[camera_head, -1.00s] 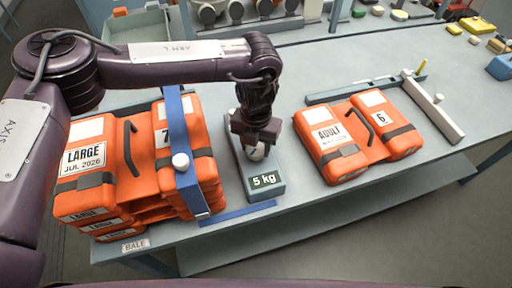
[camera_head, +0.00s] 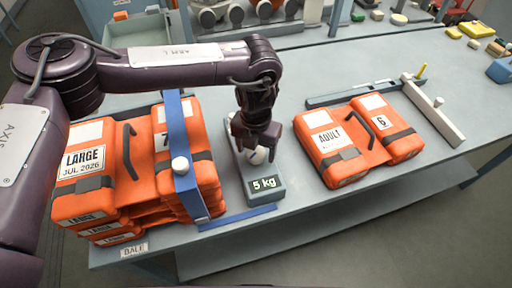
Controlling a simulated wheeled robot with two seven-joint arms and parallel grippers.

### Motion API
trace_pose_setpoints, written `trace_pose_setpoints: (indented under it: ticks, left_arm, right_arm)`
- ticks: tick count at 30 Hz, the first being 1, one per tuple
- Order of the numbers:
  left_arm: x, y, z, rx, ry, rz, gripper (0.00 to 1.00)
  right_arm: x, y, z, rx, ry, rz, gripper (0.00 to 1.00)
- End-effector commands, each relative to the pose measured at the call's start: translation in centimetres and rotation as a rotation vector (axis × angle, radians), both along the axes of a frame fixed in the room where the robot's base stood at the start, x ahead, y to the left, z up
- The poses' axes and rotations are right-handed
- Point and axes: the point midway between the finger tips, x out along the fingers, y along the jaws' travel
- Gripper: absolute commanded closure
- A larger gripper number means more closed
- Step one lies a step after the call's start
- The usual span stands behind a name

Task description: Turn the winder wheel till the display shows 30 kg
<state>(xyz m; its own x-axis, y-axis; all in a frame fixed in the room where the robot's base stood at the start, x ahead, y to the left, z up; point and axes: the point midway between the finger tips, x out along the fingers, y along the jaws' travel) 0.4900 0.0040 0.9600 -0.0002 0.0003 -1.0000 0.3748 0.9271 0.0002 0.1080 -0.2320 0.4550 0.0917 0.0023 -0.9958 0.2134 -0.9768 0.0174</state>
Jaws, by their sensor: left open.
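The winder (camera_head: 240,178) is a grey-blue unit on the bench, between the bale and a separate orange pack. Its display (camera_head: 265,184) at the front end reads 5 kg. A pale round part, seemingly the winder wheel (camera_head: 258,156), shows below my left gripper (camera_head: 257,153). My left gripper is open, pointing down over this part; its fingers stand around or beside it, and contact cannot be told. The bale of stacked orange packs (camera_head: 100,200) lies to the left, with a blue strap (camera_head: 178,135) over it. My right gripper is not in view.
An orange pack marked ADULT (camera_head: 325,150) lies to the right, beside a pale bar (camera_head: 435,115) and a dark rail (camera_head: 350,93). A blue strip (camera_head: 240,217) lies near the bench's front edge. Bare bench (camera_head: 300,65) is free behind.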

Motion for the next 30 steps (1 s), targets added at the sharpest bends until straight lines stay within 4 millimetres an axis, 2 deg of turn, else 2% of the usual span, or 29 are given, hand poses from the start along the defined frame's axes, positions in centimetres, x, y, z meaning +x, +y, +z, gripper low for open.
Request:
trace_pose_setpoints:
  ticks: [4,7,14,18,22,30]
  left_arm:
    - [0.0,0.0,0.2,-0.001,-0.001,0.000,0.33]
    - [0.1,-0.1,1.2,-0.002,-0.002,-0.001,0.33]
    - [0.1,0.0,5.1,-0.001,-0.004,-0.001,0.33]
    - [0.1,0.0,7.0,0.000,-0.002,-0.001,0.33]
    - [0.0,0.0,7.7,0.001,0.000,0.000,0.33]
    - [0.0,0.0,7.8,0.000,0.001,0.000,0.33]
  right_arm:
    - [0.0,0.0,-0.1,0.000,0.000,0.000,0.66]
    - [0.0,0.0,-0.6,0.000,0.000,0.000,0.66]
    - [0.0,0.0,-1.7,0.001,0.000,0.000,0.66]
    - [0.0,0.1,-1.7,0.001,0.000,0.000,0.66]
    - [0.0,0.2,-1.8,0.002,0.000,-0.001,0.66]
    - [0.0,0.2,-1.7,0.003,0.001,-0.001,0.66]
